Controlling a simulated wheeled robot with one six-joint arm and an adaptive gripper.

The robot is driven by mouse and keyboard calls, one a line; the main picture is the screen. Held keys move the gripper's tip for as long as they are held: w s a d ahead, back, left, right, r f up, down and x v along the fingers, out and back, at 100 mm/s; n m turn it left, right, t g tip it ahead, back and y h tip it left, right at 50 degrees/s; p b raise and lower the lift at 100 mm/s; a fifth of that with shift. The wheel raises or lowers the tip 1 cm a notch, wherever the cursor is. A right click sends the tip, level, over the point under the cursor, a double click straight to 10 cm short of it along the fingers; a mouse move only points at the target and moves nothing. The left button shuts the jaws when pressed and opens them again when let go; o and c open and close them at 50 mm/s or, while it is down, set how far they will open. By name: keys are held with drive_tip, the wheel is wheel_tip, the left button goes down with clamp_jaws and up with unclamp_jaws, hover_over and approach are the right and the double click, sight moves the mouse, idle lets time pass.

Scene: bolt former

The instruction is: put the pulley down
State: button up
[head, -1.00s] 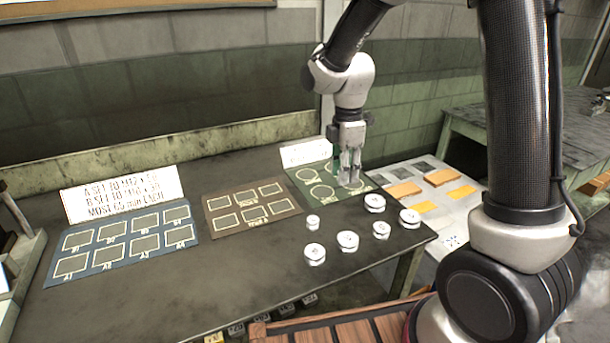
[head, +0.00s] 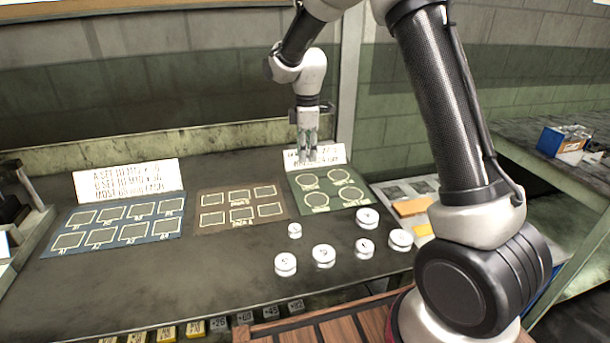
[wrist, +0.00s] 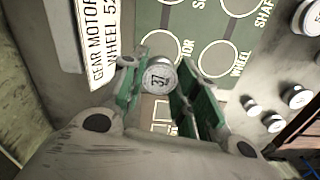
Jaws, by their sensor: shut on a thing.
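In the wrist view my gripper (wrist: 158,88) is shut on a small silver pulley (wrist: 159,76) with "37" on its face. The green fingers lie on either side of it. In the head view my gripper (head: 307,157) hangs in front of the white sign, near the back edge of the green mat (head: 331,188); the pulley cannot be made out there. The mat has several outlined circles, all bare in the head view. In the wrist view the mat (wrist: 190,40) shows beyond the pulley, with "MOTOR", "WHEEL" and "SHAFT" legible.
Several white pulleys (head: 323,254) stand on the dark bench in front of the mat. A brown mat (head: 240,204) and a blue mat (head: 118,228) lie to the left, bare. The white sign (head: 328,154) stands behind the green mat. A pale board (head: 385,190) lies at right.

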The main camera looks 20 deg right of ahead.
sight(307, 180)
drive_tip(key=shift+f, duration=3.5)
drive_tip(key=o, duration=1)
drive_tip(key=shift+f, duration=0.15)
